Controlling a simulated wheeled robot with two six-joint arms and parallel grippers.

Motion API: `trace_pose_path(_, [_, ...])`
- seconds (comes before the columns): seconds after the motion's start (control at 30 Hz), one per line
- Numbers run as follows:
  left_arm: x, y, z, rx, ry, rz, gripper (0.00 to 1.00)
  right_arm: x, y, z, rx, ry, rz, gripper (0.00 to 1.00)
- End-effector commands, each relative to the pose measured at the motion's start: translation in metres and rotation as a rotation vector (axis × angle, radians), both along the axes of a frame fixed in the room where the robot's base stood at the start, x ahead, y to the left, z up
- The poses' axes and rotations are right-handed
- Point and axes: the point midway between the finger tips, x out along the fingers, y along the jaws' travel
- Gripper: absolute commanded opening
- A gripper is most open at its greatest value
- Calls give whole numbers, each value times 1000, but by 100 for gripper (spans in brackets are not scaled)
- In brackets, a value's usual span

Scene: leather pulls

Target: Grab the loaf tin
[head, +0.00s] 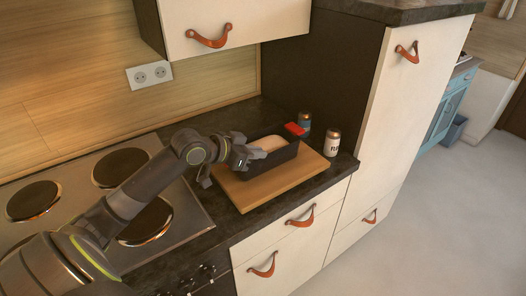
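A dark loaf tin (274,161) with a pale loaf (268,144) in it stands on a wooden board (246,194) on the counter. My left gripper (226,167) is at the tin's left end, with its fingers partly over that end. Whether the fingers touch the tin or close on it is too small to tell. My arm and gripper hide part of the tin's left end. My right gripper is not in view.
A stove with several round hotplates (123,166) lies to the left, under my arm. Two small jars, one pale (332,142) and one dark (304,121), stand behind the tin near a red object (294,129). A tall cabinet (398,120) closes the right side.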

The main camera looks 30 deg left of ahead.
Motion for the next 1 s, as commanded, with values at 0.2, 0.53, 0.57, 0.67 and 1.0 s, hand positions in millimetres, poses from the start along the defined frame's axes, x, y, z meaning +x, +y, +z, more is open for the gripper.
trace_pose_path(0.2, [15,-8,-4,-8,1,1,9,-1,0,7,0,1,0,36])
trace_pose_path(0.53, [41,-19,-20,-3,1,1,9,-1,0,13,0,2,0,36])
trace_pose_path(0.57, [42,-20,-20,-2,1,0,9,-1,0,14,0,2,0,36])
trace_pose_path(0.67, [43,-20,-21,-1,0,0,9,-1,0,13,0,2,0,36])
trace_pose_path(1.0, [43,-19,-21,-1,0,0,0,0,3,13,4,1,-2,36])
